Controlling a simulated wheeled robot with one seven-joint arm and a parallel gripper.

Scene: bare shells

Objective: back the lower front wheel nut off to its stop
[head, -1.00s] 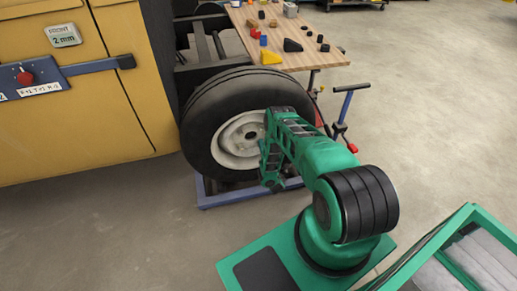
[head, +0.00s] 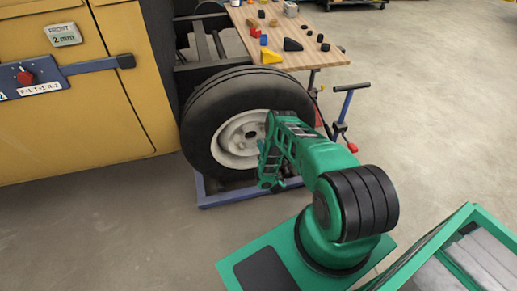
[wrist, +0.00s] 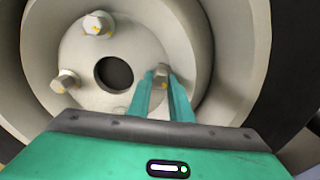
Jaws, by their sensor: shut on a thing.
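The white wheel hub (wrist: 150,50) fills the wrist view, with a dark round hole at its centre. My gripper (wrist: 160,82) has its two green fingers on either side of one wheel nut (wrist: 161,70), right of the hole, and is shut on it. A second nut (wrist: 96,24) is at the upper left and a third (wrist: 66,80) at the left, both with yellow marks. Another is partly hidden behind my gripper's body. In the head view the wheel (head: 215,112) stands upright; my arm hides its right side and my fingertips.
A yellow vehicle body (head: 80,120) stands left of the wheel. A blue stand (head: 215,199) is under the wheel. A wooden bench (head: 295,57) with small parts is behind, and a blue T-handled tool (head: 345,105) stands to the right. The floor at the front left is clear.

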